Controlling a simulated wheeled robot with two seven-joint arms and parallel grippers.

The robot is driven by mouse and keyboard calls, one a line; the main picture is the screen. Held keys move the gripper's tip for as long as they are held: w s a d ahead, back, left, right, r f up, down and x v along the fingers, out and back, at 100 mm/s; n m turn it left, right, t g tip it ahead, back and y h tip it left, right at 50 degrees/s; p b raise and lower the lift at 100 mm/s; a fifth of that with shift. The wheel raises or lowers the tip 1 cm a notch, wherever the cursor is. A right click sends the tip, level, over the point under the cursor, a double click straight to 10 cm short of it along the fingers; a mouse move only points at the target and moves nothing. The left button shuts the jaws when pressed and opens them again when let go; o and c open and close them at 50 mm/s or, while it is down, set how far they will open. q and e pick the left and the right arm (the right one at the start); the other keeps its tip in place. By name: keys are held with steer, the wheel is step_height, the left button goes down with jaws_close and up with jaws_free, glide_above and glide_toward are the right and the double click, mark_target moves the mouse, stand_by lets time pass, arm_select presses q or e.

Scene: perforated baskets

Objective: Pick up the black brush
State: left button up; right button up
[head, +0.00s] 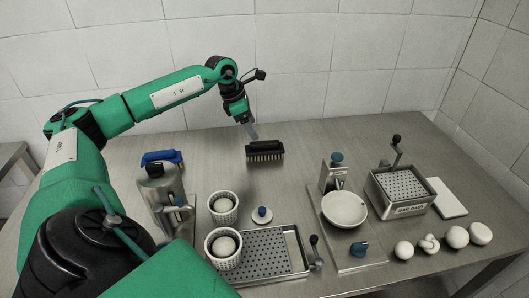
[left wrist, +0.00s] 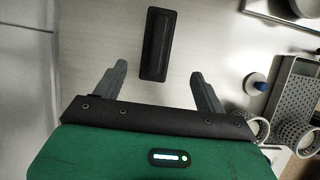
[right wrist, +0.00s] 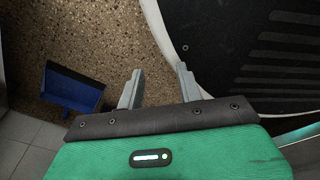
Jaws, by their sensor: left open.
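The black brush (head: 265,151) lies on the steel table, bristles down, near the back middle in the head view. In the left wrist view the brush (left wrist: 157,44) shows from above as a dark oblong, beyond and between my fingertips. My left gripper (head: 252,132) is open and empty, above the table just behind and left of the brush. In the left wrist view my left gripper (left wrist: 158,72) has its two fingers wide apart, with nothing between them. My right gripper (right wrist: 158,72) shows only in the right wrist view, open and empty, over a speckled floor.
A blue brush (head: 162,157) lies to the left, behind a metal dispenser (head: 160,190). White perforated baskets (head: 223,208), a perforated tray (head: 300,262), a scale with a dish (head: 344,209) and a steel box (head: 400,190) stand in front and right. A blue dustpan (right wrist: 75,88) is on the floor.

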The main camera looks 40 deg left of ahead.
mark_target(263, 142)
arm_select(q)
steer(key=x, duration=0.6)
steer(key=shift+w+f+p, duration=0.1)
steer(key=shift+f+p, duration=0.05)
steer(key=shift+p, duration=0.2)
steer(key=shift+w+d+f, duration=0.15)
steer(key=shift+w+f, duration=0.05)
steer(key=shift+f, duration=0.2)
steer(key=p+x, duration=0.1)
steer(key=x, duration=0.2)
steer(key=shift+w+f+p, duration=0.3)
steer(key=shift+f, duration=0.3)
steer(key=c, duration=1)
steer(key=shift+c, duration=0.7)
arm_select(e)
steer(key=shift+s+a+r, duration=0.1)
steer(key=shift+s+r, duration=0.1)
steer(key=shift+s, duration=0.4)
steer(key=shift+s+r, duration=0.15)
steer(key=shift+s, duration=0.45)
arm_select(q)
steer(key=shift+r, duration=0.15)
